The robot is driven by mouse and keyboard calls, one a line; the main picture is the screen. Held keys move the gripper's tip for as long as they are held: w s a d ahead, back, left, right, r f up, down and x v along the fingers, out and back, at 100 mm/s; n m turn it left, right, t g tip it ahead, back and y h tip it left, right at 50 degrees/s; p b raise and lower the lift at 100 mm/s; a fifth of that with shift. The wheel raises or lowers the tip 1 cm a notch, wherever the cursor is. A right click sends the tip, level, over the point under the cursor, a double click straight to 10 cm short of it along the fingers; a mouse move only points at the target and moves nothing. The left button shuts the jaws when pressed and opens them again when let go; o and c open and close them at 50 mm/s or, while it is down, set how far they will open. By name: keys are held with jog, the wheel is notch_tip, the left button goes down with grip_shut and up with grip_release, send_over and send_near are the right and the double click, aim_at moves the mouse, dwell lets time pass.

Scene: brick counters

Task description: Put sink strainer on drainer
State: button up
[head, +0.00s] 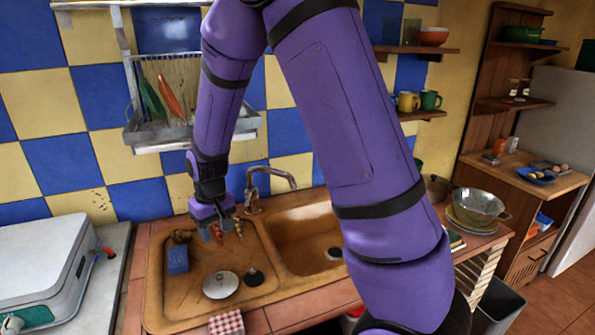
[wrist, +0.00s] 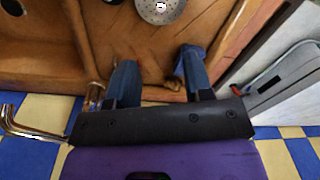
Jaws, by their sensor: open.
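A round silver perforated disc (head: 221,285), which looks like the sink strainer, lies flat on the sink's left ribbed board. It also shows at the top edge of the wrist view (wrist: 160,9), partly cut off. A metal wire drainer (head: 160,125) hangs on the tiled wall with a green and an orange plate in it. My gripper (head: 211,233) points down over the back of the ribbed board, behind the disc and apart from it. In the wrist view my gripper's fingers (wrist: 158,60) are spread, with no object held between them.
A blue sponge (head: 177,261), a brown item (head: 181,236) and a black plug (head: 253,277) lie on the ribbed board. The faucet (head: 270,178) stands right of my gripper. The basin (head: 305,238) is right of the board. A checkered cloth (head: 227,323) lies at the front.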

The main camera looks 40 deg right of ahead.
jog(key=s+d+r+t, duration=0.1)
jog(key=s+d+r, duration=0.1)
jog(key=s+r, duration=0.55)
jog(key=s+d+r+t, duration=0.1)
jog(key=s+r, duration=0.3)
jog(key=r, duration=0.7)
jog(key=s+d+r+t, duration=0.1)
jog(key=s+r, duration=0.2)
jog(key=s, duration=0.4)
jog(key=s+d+r+t, duration=0.1)
jog(key=s+r, duration=0.2)
jog(key=s, duration=0.5)
jog(key=shift+s+d+r+m+t, duration=0.25)
jog(key=shift+d+r+m+t, duration=0.05)
jog(key=shift+d+m, duration=0.1)
